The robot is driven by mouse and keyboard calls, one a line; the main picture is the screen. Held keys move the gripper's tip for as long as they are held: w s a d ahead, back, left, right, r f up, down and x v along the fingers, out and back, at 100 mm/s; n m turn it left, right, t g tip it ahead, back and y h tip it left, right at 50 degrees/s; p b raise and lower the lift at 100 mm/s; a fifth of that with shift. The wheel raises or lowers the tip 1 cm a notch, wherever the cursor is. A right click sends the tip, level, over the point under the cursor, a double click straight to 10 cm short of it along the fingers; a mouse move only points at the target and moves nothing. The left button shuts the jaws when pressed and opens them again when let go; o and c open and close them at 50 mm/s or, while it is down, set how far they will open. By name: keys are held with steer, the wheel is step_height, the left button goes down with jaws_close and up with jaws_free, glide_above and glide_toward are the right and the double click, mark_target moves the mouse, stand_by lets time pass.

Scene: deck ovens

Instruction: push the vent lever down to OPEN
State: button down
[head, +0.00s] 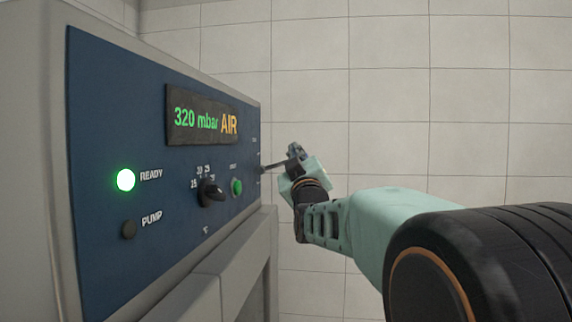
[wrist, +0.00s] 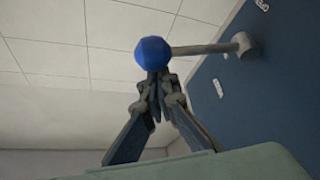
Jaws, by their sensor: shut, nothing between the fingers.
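The vent lever has a blue ball knob (wrist: 155,52) on a grey rod (wrist: 202,48). The rod runs to a round grey pivot (wrist: 246,46) on the blue panel. In the head view the lever rod (head: 274,166) sticks out from the panel's far right edge, and its knob end is small and crowded by my gripper (head: 295,153). In the wrist view my gripper (wrist: 158,78) is shut and empty, its fingertips right at the knob and partly overlapped by it. I cannot tell whether they touch.
The oven's blue panel (head: 90,120) carries a display (head: 200,118) reading "320 mbar AIR", a lit green READY lamp (head: 126,180), a dark PUMP button (head: 128,229), a black knob (head: 210,192) and a green button (head: 237,187). Small panel labels near the lever are unreadable. A tiled wall (head: 430,90) stands behind.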

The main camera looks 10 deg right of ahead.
step_height(320, 180, down, 8)
steer(key=m+h+b, duration=0.7)
steer(key=m+b, duration=0.3)
steer(key=m, duration=0.1)
steer(key=shift+d+m+g, duration=0.4)
steer(key=shift+d, duration=0.05)
steer(key=shift+s+f, duration=0.1)
steer(key=shift+f, duration=0.05)
